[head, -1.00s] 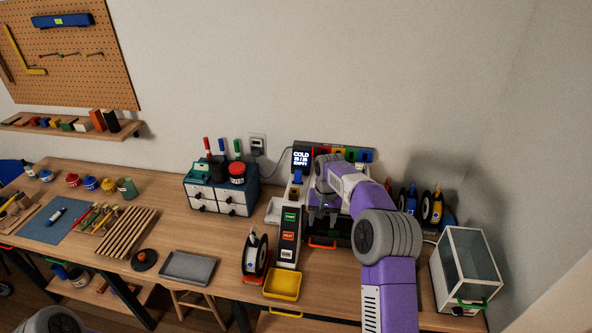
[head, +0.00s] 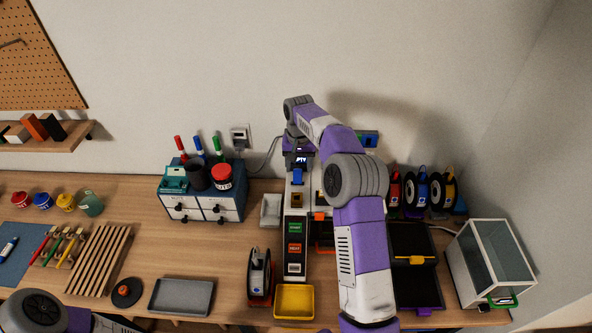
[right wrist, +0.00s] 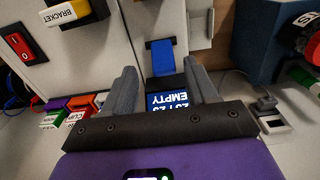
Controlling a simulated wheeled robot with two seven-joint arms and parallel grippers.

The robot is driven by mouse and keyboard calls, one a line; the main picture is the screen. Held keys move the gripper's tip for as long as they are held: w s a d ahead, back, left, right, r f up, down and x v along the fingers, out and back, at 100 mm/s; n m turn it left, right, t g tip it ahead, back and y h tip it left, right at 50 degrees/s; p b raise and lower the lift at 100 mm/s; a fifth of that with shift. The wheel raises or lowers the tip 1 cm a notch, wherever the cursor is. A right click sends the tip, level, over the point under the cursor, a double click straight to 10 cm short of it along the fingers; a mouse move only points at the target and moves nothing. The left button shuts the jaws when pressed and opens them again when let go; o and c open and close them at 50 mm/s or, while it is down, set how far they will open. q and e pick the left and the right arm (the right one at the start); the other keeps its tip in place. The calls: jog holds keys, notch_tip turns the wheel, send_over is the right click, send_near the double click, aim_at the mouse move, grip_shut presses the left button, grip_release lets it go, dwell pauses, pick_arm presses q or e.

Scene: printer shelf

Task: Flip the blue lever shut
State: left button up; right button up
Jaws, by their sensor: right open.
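The blue lever (right wrist: 160,57) stands out from the pale printer face in the right wrist view, beyond the dark screen that reads EMPTY upside down. In the head view, the lever (head: 298,173) shows as a small blue patch just below my right gripper (head: 300,148). That gripper is open and empty, its two grey fingers (right wrist: 161,70) spread to either side of the lever as seen from the wrist. I cannot tell how far the tips are from it. The printer's front panel (head: 295,262) has green and red buttons. My left gripper is out of view.
A drawer cabinet (head: 185,202) with pens and jars stands left of the printer. Spools (head: 409,186) and a glass-sided box (head: 480,262) stand to the right. A yellow bin (head: 294,314) and a grey tray (head: 181,297) lie in front.

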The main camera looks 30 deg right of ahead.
aim_at(298, 171)
jog(key=f, duration=0.4)
jog(key=shift+w, duration=0.4)
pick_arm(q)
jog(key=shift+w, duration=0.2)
pick_arm(e)
jog(key=shift+s+f, duration=0.15)
jog(key=shift+f, duration=0.1)
